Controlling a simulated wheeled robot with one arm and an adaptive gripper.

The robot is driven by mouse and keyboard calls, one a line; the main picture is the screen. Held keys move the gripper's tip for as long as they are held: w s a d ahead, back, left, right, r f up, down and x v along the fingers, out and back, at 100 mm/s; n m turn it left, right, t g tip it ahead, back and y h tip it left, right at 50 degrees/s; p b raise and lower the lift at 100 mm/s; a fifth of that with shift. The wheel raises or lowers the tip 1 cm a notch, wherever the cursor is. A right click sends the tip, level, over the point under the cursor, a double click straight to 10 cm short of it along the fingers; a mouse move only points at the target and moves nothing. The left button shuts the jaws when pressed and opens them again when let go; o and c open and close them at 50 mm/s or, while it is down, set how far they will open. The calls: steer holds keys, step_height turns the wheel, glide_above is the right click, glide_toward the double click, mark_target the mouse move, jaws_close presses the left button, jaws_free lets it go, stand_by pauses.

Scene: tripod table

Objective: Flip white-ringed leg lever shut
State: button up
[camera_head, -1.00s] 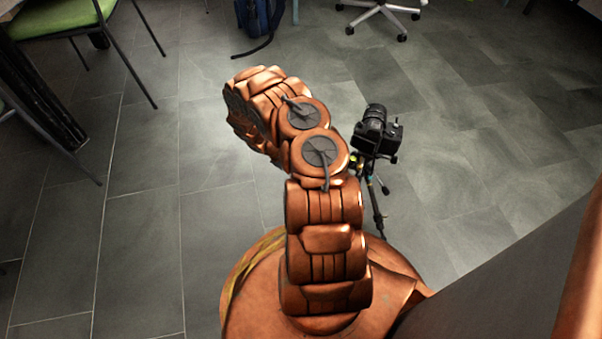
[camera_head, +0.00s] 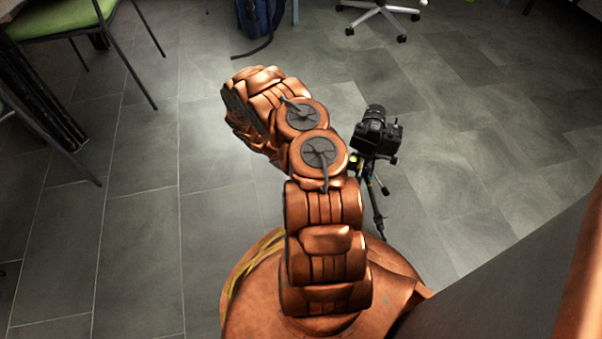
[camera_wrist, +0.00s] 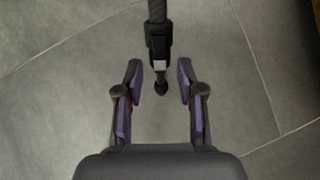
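In the head view a black camera (camera_head: 376,133) sits on a tripod (camera_head: 377,208) just right of my arm, which hides part of the tripod. In the wrist view a dark tripod leg (camera_wrist: 157,12) comes down from the top edge, with a black lever clamp (camera_wrist: 158,42) and a small pale patch on it, and ends in a dark foot. I cannot make out a white ring for certain. My gripper (camera_wrist: 159,80) is open, one finger on each side of the leg's lower end, with a gap on both sides. In the head view my gripper is hidden by my arm.
A green-seated chair (camera_head: 55,22) stands at the upper left. A blue backpack (camera_head: 258,20) and a wheeled chair base (camera_head: 378,12) are at the back. Grey tiled floor (camera_head: 140,230) is clear around the tripod.

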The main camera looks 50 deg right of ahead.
steer(key=v, duration=1.1)
steer(key=shift+r, duration=0.25)
steer(key=shift+w, duration=0.1)
steer(key=s+a+r+m+t+p, duration=0.15)
steer(key=a+r+p, duration=0.45)
steer(key=r, duration=1)
steer(key=s+a+r+m+p, duration=0.1)
steer(key=s+r+m+p, duration=0.15)
steer(key=r+p, duration=1.05)
steer(key=s+a+r+m+p, duration=0.15)
steer(key=a+r+p, duration=0.25)
steer(key=r, duration=1.6)
steer(key=s+a+r+t+y+p, duration=0.1)
steer(key=s+a+r+p, duration=0.5)
steer(key=r, duration=0.5)
steer(key=s+a+r+t+y+p, duration=0.1)
steer(key=s+a+r+p, duration=0.6)
steer(key=r, duration=0.4)
steer(key=s+a+r+t+y+p, duration=0.1)
steer(key=s+a+r+y+p, duration=0.1)
steer(key=s+a+r+p, duration=0.5)
step_height(320, 180, up, 4)
steer(key=s+m+p, duration=0.1)
steer(key=p, duration=0.2)
steer(key=shift+p, duration=0.35)
steer(key=shift+a, duration=0.2)
